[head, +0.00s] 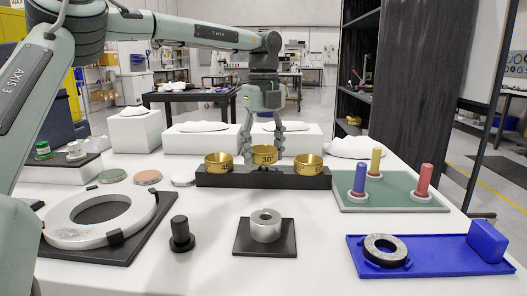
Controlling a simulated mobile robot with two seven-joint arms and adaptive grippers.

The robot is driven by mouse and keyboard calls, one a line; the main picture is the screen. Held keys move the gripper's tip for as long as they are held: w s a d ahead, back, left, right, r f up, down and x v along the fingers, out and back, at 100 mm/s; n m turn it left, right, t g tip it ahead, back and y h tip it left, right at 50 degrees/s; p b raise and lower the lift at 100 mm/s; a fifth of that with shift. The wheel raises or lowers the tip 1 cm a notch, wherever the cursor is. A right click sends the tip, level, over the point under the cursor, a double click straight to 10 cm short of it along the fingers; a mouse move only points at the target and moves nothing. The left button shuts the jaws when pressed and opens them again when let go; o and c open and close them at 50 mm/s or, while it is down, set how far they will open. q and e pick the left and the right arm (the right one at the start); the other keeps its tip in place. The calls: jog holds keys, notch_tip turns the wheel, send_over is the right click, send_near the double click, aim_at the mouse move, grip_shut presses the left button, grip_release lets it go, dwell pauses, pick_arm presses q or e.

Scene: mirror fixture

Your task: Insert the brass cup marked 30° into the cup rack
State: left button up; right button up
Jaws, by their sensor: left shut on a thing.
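The brass cup marked 30° (264,157) is upright at the middle of the black cup rack (222,181). My left gripper (264,152) comes down from above and is shut on this cup, with a finger on each side. The cup's rim stands a little higher than those of the brass cups on either side. Its underside is hard to make out, so I cannot tell whether it rests in the rack or hangs just above it. My right gripper is not in view.
A left brass cup (219,163) and a right brass cup (308,164) sit in the rack. A green board (395,200) with colored pegs stands to the right. In front are a metal cylinder (266,226), a black peg (181,234) and a blue tray (435,258).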

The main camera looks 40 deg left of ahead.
pick_arm(q)
jog(key=shift+f+b, duration=0.6)
jog(key=shift+f, duration=0.3)
jog(key=o, duration=1.3)
jog(key=shift+c, duration=0.2)
notch_tip(320, 180, up, 12)
jog(key=shift+d+f, duration=0.1)
